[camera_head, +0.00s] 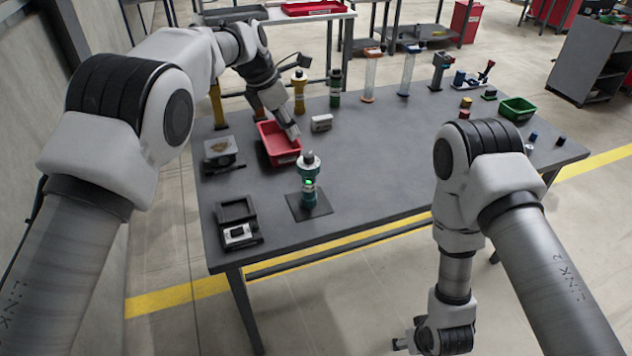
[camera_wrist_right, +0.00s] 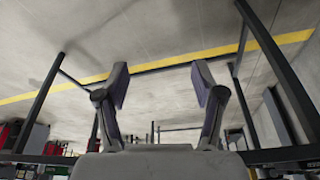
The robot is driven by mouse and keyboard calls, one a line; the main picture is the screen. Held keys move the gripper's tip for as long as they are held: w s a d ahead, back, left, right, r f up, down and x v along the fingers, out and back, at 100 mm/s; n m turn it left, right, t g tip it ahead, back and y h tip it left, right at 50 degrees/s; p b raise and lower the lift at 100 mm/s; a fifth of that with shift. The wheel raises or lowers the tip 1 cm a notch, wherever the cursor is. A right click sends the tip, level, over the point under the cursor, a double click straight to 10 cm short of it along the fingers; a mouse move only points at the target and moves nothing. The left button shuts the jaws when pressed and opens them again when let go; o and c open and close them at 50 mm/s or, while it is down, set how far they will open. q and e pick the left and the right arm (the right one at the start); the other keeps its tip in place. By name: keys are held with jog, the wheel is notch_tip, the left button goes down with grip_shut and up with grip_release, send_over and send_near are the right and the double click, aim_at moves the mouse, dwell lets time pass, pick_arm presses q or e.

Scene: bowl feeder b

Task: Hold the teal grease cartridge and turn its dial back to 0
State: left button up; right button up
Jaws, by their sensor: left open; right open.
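The teal grease cartridge (camera_head: 308,196) stands upright on a dark square mat (camera_head: 323,211) near the table's front edge. Its grey top with a dark knob (camera_head: 308,160) faces up, and a small green light shows on its body. The dial's reading is too small to make out. My left gripper (camera_head: 291,133) is over the right side of the red bin, behind the cartridge and apart from it. It is open, and I see nothing in it. My right gripper (camera_wrist_right: 160,85) is open and empty in the right wrist view. It hangs low in front of the table, away from the cartridge.
The red bin (camera_head: 270,152) and a small white box (camera_head: 321,123) stand behind the cartridge. A yellow canister (camera_head: 299,95) and a dark green one (camera_head: 335,90) stand farther back. A black device (camera_head: 237,224) lies left. The tabletop right of the cartridge is clear.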

jog(key=w+a+r+n+t+y, duration=0.1)
jog(key=w+a+r+t, duration=0.1)
jog(key=w, duration=0.6)
jog(key=w+a+r+n+t+y, duration=0.1)
jog(key=w+a+r+t, duration=0.2)
jog(key=w+a, duration=0.3)
jog(key=w+a+r+t+y, duration=0.1)
jog(key=w+a+r, duration=0.3)
jog(key=w, duration=0.7)
jog(key=shift+w+a+r+n+t, duration=0.1)
jog(key=shift+a+n+t, duration=0.3)
jog(key=shift+t, duration=0.3)
jog(key=n+t+y, duration=0.1)
jog(key=t+y, duration=0.1)
send_near(312, 192)
jog(key=x, duration=0.4)
jog(key=shift+w+a, duration=0.15)
jog(key=shift+w, duration=0.1)
jog(key=x, duration=0.7)
jog(key=shift+w+a+f, duration=0.1)
jog(key=shift+w+f, duration=0.05)
jog(key=shift+f, duration=0.15)
pick_arm(q)
jog(key=shift+w+d+f, duration=0.2)
jog(key=shift+w+d, duration=0.05)
jog(key=shift+d, duration=0.4)
